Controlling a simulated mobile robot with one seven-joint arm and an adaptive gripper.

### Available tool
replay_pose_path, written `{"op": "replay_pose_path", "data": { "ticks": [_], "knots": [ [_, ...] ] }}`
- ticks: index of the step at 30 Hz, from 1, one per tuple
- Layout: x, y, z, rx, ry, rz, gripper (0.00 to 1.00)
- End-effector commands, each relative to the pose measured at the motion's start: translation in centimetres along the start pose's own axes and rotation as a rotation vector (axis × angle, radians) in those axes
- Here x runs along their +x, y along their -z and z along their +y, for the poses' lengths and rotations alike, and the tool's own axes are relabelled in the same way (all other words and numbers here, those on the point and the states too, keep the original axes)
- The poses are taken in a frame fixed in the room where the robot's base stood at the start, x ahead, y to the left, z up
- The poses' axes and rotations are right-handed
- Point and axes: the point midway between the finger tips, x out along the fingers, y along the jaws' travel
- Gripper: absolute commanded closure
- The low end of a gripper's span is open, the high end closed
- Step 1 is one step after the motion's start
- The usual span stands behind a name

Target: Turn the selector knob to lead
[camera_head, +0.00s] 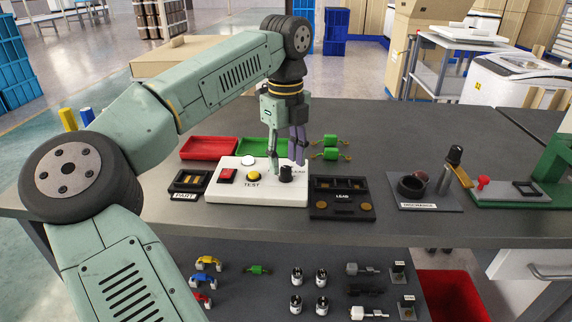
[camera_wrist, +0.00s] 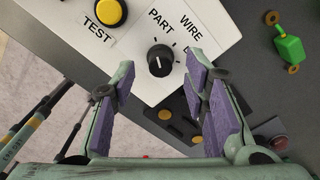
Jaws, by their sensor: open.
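The black selector knob (camera_wrist: 160,60) stands on a white test panel (camera_wrist: 205,22) with tick marks around it. The labels PART and WIRE read beside it; a further label is mostly hidden by my right finger. A short white mark shows on the knob, but I cannot tell for sure which label it faces. My gripper (camera_wrist: 160,78) is open, with purple-padded fingers on either side of the knob in the picture and nothing between the pads. In the head view, my gripper (camera_head: 287,164) points down over the knob (camera_head: 286,174); contact is unclear.
The panel also has a yellow TEST button (camera_head: 254,176), a red button (camera_head: 228,175) and a white one (camera_head: 248,160). A black LEAD fixture (camera_head: 342,211) sits to the right. Green parts (camera_head: 330,148) lie behind it. Red (camera_head: 208,143) and green trays stand behind the panel.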

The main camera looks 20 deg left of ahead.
Motion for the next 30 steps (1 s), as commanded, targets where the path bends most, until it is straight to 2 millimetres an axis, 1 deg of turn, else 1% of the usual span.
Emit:
{"op": "replay_pose_path", "data": {
  "ticks": [1,3,6,15,17,30],
  "knots": [
    [0.7,0.0,0.0,0.001,0.000,0.002,0.59],
    [1.4,0.0,0.0,0.001,0.000,0.002,0.59],
    [2.1,0.0,0.0,0.001,0.000,0.001,0.59],
    [2.3,0.0,0.0,0.001,0.001,0.001,0.59],
    [2.3,0.0,0.0,0.001,0.001,0.001,0.62],
    [2.3,0.0,0.0,0.002,0.002,0.001,0.92]
  ]
}}
